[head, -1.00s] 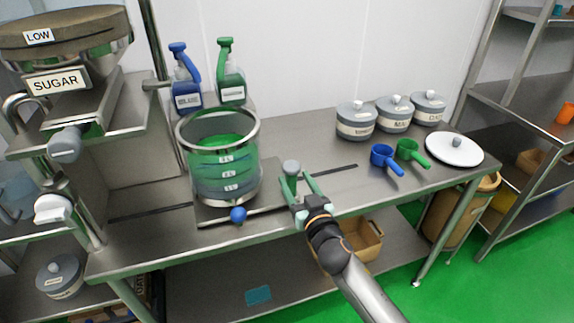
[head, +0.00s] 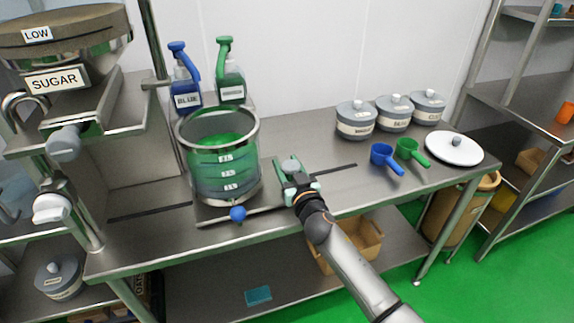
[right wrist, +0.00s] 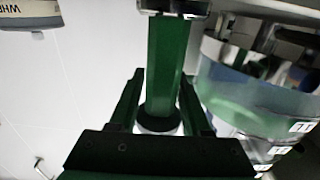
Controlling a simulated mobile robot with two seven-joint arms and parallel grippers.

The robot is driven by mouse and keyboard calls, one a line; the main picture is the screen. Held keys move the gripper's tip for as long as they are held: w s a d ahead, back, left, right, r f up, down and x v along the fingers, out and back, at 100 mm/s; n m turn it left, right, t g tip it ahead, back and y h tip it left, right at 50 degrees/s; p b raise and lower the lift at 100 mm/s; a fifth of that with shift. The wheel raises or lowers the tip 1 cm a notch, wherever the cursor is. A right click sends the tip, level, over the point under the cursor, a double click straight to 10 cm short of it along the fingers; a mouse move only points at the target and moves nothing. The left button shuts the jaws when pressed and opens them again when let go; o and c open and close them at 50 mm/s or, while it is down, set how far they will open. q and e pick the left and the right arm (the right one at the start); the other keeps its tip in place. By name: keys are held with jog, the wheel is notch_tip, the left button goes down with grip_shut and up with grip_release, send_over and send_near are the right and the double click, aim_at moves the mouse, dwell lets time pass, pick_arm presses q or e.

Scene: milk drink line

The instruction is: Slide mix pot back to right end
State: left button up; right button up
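The mix pot (head: 220,177) is a clear, steel-rimmed vessel with green liquid and level labels. It stands at the left part of the table, and also shows at the right of the right wrist view (right wrist: 245,105). A post with a grey knob (head: 291,165) stands to the right of the pot. My right gripper (head: 287,172) is at this post, apart from the pot. In the right wrist view its green fingers flank a green upright piece (right wrist: 166,65); whether they grip it is unclear. My left gripper is not in view.
A blue ball knob (head: 238,214) sits at the table's front edge by the pot. Blue (head: 186,88) and green (head: 231,82) bottles stand behind it. Blue (head: 381,155) and green (head: 407,149) scoops, lidded pots (head: 356,124) and a white lid (head: 454,149) occupy the right.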

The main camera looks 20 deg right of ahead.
grip_shut()
dwell(1.1)
